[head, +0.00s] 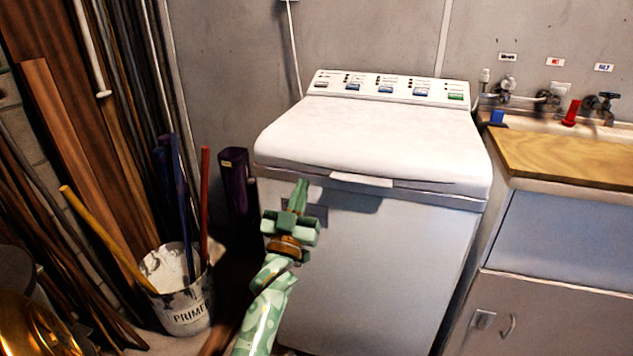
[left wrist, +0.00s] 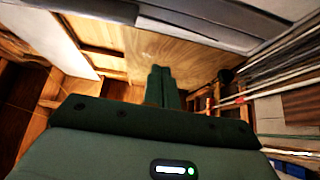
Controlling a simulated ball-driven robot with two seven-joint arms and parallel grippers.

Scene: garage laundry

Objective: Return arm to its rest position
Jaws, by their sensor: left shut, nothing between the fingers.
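My left gripper (head: 299,190) shows in the head view in front of the washing machine's left front, a little below the lid's edge. Its green fingers are shut together and hold nothing. In the left wrist view the fingers (left wrist: 161,86) also show closed, pointing away with no object between them. My left arm (head: 265,315) comes up from the bottom of the head view. My right gripper is not in either view. The white washing machine (head: 370,250) stands with its lid (head: 370,135) down.
A primer bucket (head: 187,315) with several poles stands left of my arm. Wooden boards (head: 75,150) lean on the left wall. A cabinet (head: 560,240) with a wooden top (head: 560,157) stands right of the washer. Taps (head: 605,103) are behind it.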

